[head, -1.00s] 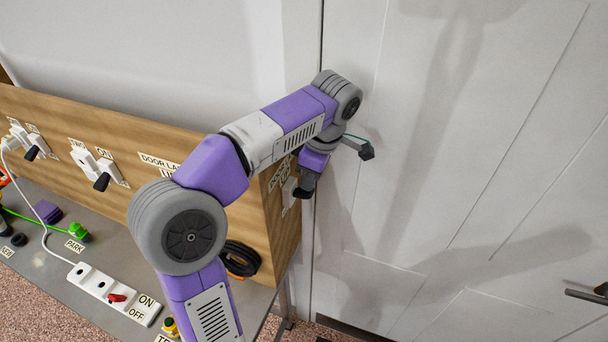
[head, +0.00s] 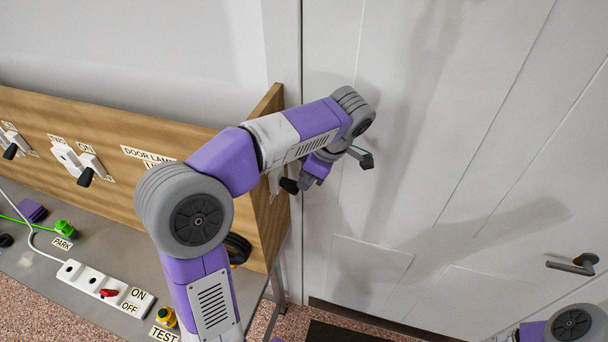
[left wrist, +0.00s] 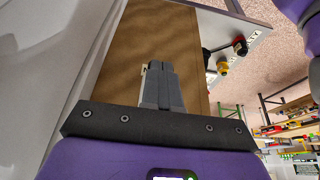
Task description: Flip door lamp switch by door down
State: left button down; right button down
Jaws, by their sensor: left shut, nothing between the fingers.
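The door lamp switch (head: 274,181) is a pale plate on the end face of the wooden panel, beside the door. A black lever (head: 289,186) sticks out from it toward the door; I cannot tell whether it is up or down. My left gripper (head: 306,183) is just to the right of the lever, close to it; whether they touch is unclear. In the left wrist view the gripper (left wrist: 160,85) has its grey fingers together and empty, in front of the wooden end face. The fingers hide most of the switch there. My right gripper is out of view.
The white door (head: 420,130) stands close on the right, with a handle (head: 572,264). The wooden panel (head: 115,175) carries other switches above a grey bench with a power strip (head: 100,285). My right arm shows at the lower right corner.

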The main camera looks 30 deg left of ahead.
pick_arm(q)
jog(key=shift+r, duration=0.15)
jog(key=shift+r+p, duration=0.75)
jog(key=w+d+r+p, duration=0.2)
jog(key=d+r+p, duration=0.3)
jog(key=d, duration=0.3)
jog(key=shift+r+p, duration=0.4)
jog(key=shift+p, duration=0.15)
